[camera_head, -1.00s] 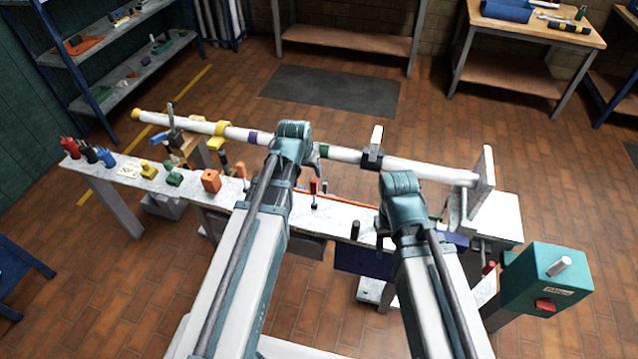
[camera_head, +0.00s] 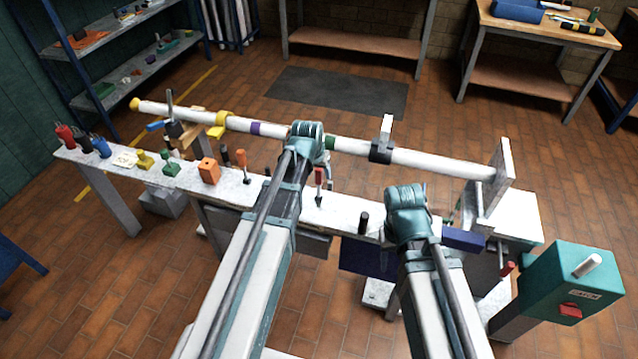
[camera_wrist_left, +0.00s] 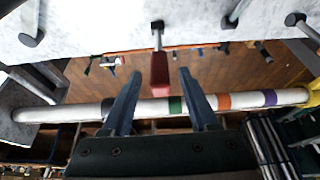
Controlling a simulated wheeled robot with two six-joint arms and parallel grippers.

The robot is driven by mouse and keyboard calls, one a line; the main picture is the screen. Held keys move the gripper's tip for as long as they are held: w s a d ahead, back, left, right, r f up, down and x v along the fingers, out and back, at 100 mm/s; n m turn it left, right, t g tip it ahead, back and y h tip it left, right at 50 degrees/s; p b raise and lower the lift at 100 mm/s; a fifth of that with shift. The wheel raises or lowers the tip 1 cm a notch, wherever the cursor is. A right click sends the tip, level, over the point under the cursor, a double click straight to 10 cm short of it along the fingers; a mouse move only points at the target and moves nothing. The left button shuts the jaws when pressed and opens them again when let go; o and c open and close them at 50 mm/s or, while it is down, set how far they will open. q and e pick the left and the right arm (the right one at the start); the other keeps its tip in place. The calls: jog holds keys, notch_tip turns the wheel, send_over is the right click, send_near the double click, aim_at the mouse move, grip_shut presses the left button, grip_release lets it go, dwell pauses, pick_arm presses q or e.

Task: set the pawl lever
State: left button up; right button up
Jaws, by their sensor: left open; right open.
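A long white mast (camera_head: 430,160) with coloured bands lies across the scene behind the bench. A black collar (camera_head: 381,150) with an upright pale lever (camera_head: 387,128) sits on it; I cannot tell whether this is the pawl lever. A red-handled tool (camera_head: 319,178) stands at the bench; its red handle also shows in the left wrist view (camera_wrist_left: 159,66). My left gripper (camera_wrist_left: 159,80) is open, its fingers either side of that handle in the picture, with no visible contact. In the head view its jaws are mostly hidden. My right gripper (camera_head: 386,234) is open, mostly hidden behind its wrist.
The narrow bench (camera_head: 285,195) holds an orange block (camera_head: 209,171), an orange-handled tool (camera_head: 242,162) and a black peg (camera_head: 363,222). A flat end plate (camera_head: 500,180) stands at the mast's right end. A teal box (camera_head: 570,270) is at right.

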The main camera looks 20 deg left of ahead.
pick_arm(q)
jog(key=shift+b+x, duration=0.65)
jog(key=shift+x, duration=0.6)
jog(key=shift+r, duration=0.1)
grip_shut()
dwell(0.4)
